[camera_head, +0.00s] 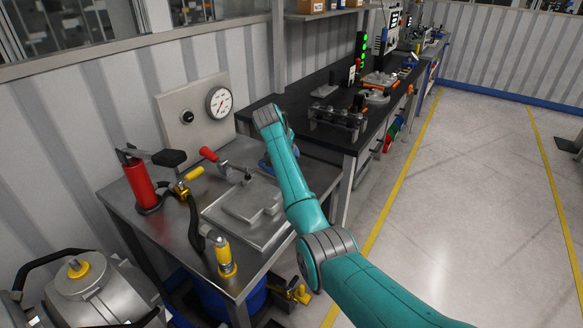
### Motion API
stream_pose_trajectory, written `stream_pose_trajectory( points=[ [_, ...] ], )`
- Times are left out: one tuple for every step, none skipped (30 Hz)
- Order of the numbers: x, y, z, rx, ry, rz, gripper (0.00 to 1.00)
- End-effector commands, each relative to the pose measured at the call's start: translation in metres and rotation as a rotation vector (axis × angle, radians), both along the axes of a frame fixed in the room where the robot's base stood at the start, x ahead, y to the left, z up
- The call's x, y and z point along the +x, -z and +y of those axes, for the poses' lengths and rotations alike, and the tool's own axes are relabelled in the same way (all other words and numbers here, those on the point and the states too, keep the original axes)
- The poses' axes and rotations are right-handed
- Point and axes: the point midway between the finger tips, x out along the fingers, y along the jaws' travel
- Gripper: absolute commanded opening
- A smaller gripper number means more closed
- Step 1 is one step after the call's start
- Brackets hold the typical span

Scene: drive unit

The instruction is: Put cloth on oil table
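The near steel table (168,222), which looks like the oil table, stands at the left against the corrugated wall. It carries a red hand pump (142,184), a raised metal plate (242,212) and yellow fittings. My teal arm reaches up from the lower right over the table's right side. My gripper does not show; the arm's far end hides what is behind it. No other likely cloth is visible.
A pressure gauge (220,103) is on a wall panel behind the table. A dark workbench (330,92) with fixtures runs back to the right. A metal motor housing (85,290) stands at lower left. The floor (470,210) at right is clear.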

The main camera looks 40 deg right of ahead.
Motion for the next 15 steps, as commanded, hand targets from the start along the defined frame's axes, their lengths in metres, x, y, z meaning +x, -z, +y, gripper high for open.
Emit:
stream_pose_trajectory(
  points=[
    [-0.006,0.007,-0.005,0.001,0.001,0.001,0.0],
    [-0.009,0.01,-0.007,0.001,0.001,0.001,0.0],
    [-0.013,0.014,-0.011,0.0,0.002,0.001,0.0],
    [-0.016,0.017,-0.014,0.0,0.002,0.001,0.0],
    [-0.02,0.02,-0.017,0.0,0.002,0.001,0.0],
    [-0.024,0.025,-0.02,0.0,0.002,0.001,0.0],
    [-0.027,0.028,-0.022,0.0,0.002,0.001,0.0],
    [-0.03,0.03,-0.025,0.0,0.002,0.001,0.0],
    [-0.034,0.035,-0.028,0.001,0.002,0.002,0.0],
    [-0.037,0.038,-0.031,0.002,0.003,0.001,0.0],
    [-0.04,0.041,-0.034,0.0,0.002,0.001,0.0],
    [-0.044,0.044,-0.037,0.0,0.002,0.001,0.0],
    [-0.046,0.047,-0.039,0.0,0.001,0.002,0.0],
    [-0.049,0.05,-0.041,0.0,0.001,0.001,0.0],
    [-0.052,0.053,-0.044,0.0,0.001,0.0,0.0]
  ],
)
